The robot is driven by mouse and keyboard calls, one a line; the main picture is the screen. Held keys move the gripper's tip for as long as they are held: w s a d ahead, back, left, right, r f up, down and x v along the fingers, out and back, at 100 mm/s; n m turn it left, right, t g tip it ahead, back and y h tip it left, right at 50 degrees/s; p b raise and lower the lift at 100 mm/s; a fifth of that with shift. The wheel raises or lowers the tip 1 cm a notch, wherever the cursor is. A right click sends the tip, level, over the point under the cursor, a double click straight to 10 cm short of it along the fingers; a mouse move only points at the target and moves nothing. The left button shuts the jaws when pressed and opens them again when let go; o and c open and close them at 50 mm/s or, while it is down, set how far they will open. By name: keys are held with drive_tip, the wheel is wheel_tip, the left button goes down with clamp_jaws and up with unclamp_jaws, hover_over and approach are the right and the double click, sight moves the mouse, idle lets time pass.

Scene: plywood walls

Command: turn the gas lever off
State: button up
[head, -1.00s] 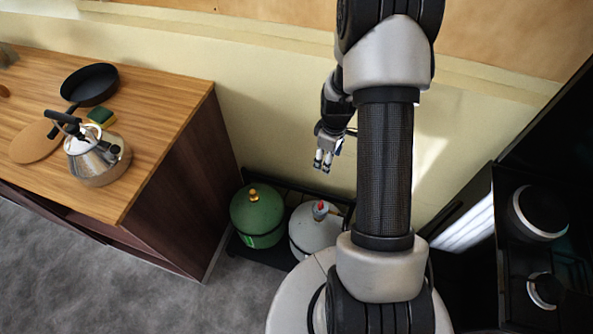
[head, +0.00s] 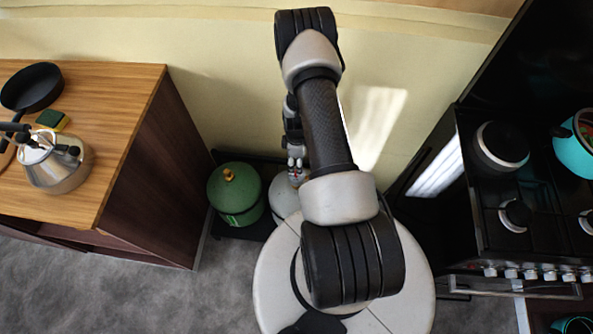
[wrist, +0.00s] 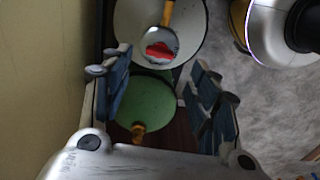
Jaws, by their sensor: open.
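The red gas lever (wrist: 160,50) sits on top of the light grey gas cylinder (wrist: 130,28), in the upper middle of the wrist view. In the head view the grey cylinder (head: 281,197) is partly covered by my arm, and its lever cannot be made out clearly. My gripper (head: 295,174) points down over this cylinder. In the wrist view my gripper (wrist: 162,88) has its fingers wide apart with nothing between them. The lever appears just beyond the gap between the fingertips. I cannot tell the exact height of the fingers above it.
A green cylinder (head: 236,196) with a brass-coloured valve (head: 229,174) stands just left of the grey one. A wooden counter (head: 120,95) with a kettle (head: 58,165) and a pan (head: 32,88) is at left. A black stove (head: 480,215) stands at right. The wall is close behind.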

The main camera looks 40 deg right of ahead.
wheel_tip(320, 180, down, 7)
drive_tip(key=shift+r+b, duration=0.1)
drive_tip(key=shift+b, duration=0.65)
drive_tip(key=shift+c, duration=0.6)
drive_tip(key=c, duration=0.9)
